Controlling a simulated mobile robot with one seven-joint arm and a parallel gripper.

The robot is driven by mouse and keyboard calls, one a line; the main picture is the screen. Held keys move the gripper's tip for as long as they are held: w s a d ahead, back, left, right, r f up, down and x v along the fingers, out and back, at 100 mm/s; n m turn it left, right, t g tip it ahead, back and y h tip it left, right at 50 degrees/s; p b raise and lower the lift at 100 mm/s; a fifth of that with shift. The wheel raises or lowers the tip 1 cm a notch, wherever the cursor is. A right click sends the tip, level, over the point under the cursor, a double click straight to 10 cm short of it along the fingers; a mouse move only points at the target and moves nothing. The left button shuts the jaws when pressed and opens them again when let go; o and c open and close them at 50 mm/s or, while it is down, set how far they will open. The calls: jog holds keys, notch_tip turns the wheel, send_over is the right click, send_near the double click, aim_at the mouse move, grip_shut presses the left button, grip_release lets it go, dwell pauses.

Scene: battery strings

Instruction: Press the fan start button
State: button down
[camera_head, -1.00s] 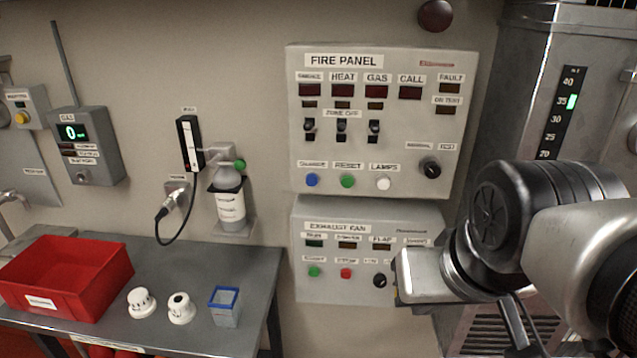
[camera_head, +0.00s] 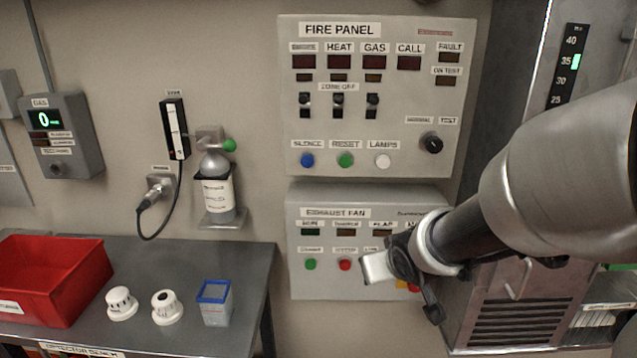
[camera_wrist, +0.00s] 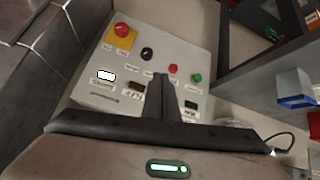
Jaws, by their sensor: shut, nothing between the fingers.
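The exhaust fan panel (camera_head: 330,285) hangs on the wall under the fire panel. Its green start button (camera_head: 310,264) is at the left of the lower row and also shows in the wrist view (camera_wrist: 196,78). The red stop button (camera_head: 345,265) sits just right of it, also visible in the wrist view (camera_wrist: 173,69). My gripper (camera_head: 370,268) is in front of the panel, right of the red button, and hides the black knob from the head camera. In the wrist view my shut, empty fingers (camera_wrist: 161,80) point at the panel, with the green button to their right.
The fire panel (camera_head: 380,185) with buttons and switches is directly above. A steel bench (camera_head: 250,265) at the left holds a red bin (camera_head: 70,290), two white detectors and a blue-rimmed cup (camera_head: 215,305). A red knob on yellow (camera_wrist: 122,31) is on the fan panel.

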aim_at(311, 264)
jog(key=w+a+f+m+t+y+b, duration=0.1)
jog(key=w+a+f+t+y+b, duration=0.2)
jog(key=w+a+f+y+b, duration=0.2)
jog(key=a+f+y+b, duration=0.3)
jog(key=a+f+y, duration=0.3)
jog(key=a+f, duration=0.4)
jog(key=shift+w+f+b, duration=0.25)
jog(key=shift+f+b, duration=0.05)
jog(key=shift+f, duration=0.05)
jog(key=w, duration=0.8)
jog(key=shift+w+d, duration=0.2)
jog(key=shift+w, duration=0.2)
jog(key=shift+w, duration=0.1)
dwell(1.0)
jog(key=shift+w, duration=0.3)
